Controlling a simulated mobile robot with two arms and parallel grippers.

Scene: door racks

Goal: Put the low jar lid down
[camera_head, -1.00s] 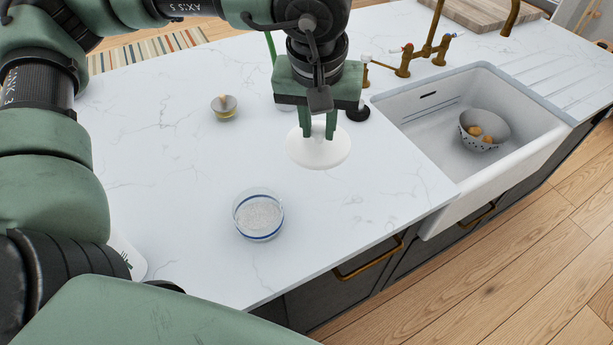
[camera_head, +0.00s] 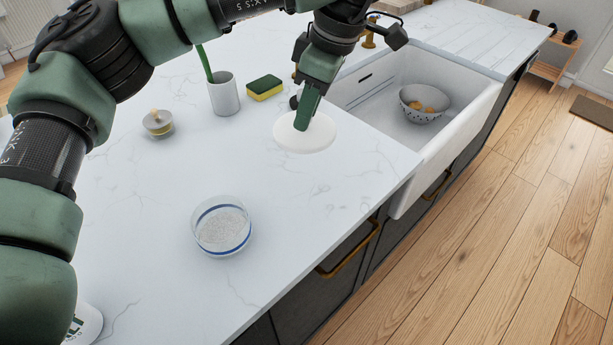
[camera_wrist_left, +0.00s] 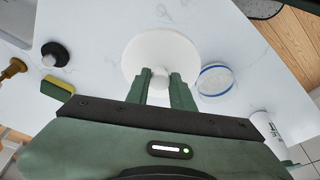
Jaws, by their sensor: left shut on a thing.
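The low jar lid is a flat white disc (camera_head: 318,136) with a small knob. My left gripper (camera_head: 303,122) is shut on the lid's knob; in the left wrist view the two fingers (camera_wrist_left: 161,88) sit either side of it, with the lid (camera_wrist_left: 150,52) beyond. The lid is at or close above the white marble counter; I cannot tell whether it touches. A low round glass jar with a blue band and white grainy contents (camera_head: 222,228) stands open on the counter, nearer me and left of the lid. It also shows in the left wrist view (camera_wrist_left: 214,80). My right gripper is not in view.
A grey cup (camera_head: 224,97) with a green handle in it and a yellow-green sponge (camera_head: 264,88) stand behind the lid. A small wooden-topped pot (camera_head: 158,123) is at left. The sink (camera_head: 440,136) with a speckled bowl (camera_head: 420,105) is at right. The counter's middle is clear.

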